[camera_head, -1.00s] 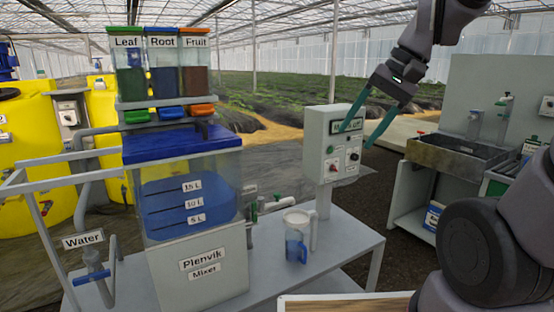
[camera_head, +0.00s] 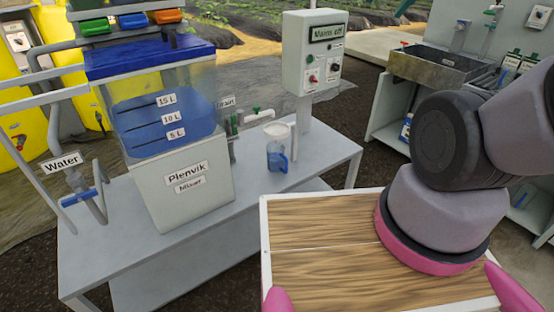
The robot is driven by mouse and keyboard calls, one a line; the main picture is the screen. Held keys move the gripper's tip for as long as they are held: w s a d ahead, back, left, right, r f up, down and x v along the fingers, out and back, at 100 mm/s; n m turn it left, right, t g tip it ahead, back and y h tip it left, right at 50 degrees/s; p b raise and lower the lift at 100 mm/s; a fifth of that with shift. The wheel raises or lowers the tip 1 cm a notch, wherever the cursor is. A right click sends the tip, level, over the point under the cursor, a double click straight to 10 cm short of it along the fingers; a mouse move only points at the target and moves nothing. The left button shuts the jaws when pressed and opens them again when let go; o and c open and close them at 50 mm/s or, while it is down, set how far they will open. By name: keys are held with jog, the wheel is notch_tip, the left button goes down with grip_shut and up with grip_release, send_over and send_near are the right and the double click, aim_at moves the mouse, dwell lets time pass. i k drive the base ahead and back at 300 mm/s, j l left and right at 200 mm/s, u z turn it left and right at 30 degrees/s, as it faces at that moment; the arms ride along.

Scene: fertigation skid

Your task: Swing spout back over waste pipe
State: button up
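The Drain valve (camera_head: 257,109) with its green handle sticks out from the right side of the mixer tank. A short grey outlet runs from it toward a blue jug (camera_head: 277,156) with a pale round top. A pale upright pipe (camera_head: 293,142) stands just right of the jug and may be the waste pipe. The spout is small, and I cannot tell clearly which way it points.
The Plenvik mixer tank (camera_head: 165,120) fills the left of the grey bench (camera_head: 235,212). A "Mains off" control box (camera_head: 314,55) stands behind the jug. A sink (camera_head: 435,65) is at back right. Bench space before the jug is clear.

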aim_at(256, 107)
jog(key=i+u, duration=0.75)
jog(key=u, duration=0.2)
